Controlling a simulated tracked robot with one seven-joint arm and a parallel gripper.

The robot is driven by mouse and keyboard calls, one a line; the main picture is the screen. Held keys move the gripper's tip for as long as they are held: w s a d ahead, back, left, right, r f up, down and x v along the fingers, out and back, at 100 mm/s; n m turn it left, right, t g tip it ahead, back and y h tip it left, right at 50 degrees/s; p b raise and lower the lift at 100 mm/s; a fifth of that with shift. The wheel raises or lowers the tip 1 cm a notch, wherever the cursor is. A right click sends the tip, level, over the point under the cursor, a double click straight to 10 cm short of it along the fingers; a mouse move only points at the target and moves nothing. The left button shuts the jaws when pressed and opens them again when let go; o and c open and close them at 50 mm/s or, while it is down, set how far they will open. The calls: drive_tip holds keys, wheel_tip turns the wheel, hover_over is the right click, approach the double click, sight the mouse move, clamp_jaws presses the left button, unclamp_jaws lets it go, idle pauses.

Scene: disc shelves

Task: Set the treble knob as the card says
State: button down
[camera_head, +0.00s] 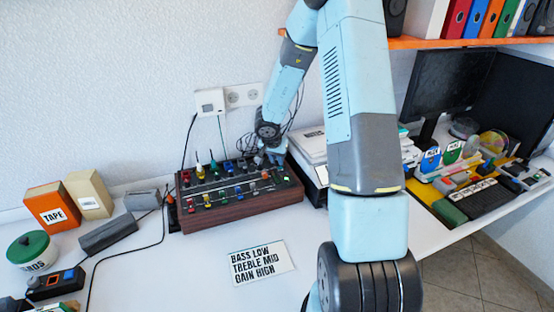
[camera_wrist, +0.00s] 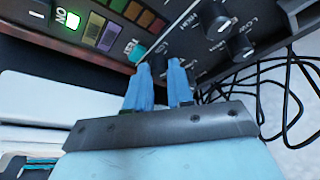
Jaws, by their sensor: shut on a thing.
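The white card (camera_head: 260,262) lies flat on the table in the head view and reads BASS LOW, TREBLE MID, GAIN HIGH. Behind it stands the wood-sided mixer (camera_head: 185,218) with rows of coloured knobs. My gripper (camera_head: 275,158) is at the mixer's back right corner. In the wrist view its two blue fingers (camera_wrist: 160,68) reach to the panel, shut on a knob that is mostly hidden between them. I cannot read that knob's name or pointer. Black knobs (camera_wrist: 215,25) with LOW and HIGH marks sit to the right. A teal cap (camera_wrist: 137,53) is beside the left finger.
Loose black cables (camera_wrist: 285,90) lie beside the mixer. A TAPE box (camera_head: 52,207), a tan box (camera_head: 88,195) and a green-lidded tub (camera_head: 30,252) stand at the left. A monitor (camera_head: 445,85) and crowded small items fill the right. The table around the card is clear.

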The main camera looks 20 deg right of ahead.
idle(0.3)
drive_tip(key=c, duration=1.3)
unclamp_jaws()
drive_tip(key=shift+r, duration=0.1)
drive_tip(key=v, duration=1.3)
drive_tip(key=shift+s+a+r, duration=0.15)
drive_tip(key=shift+a, duration=0.05)
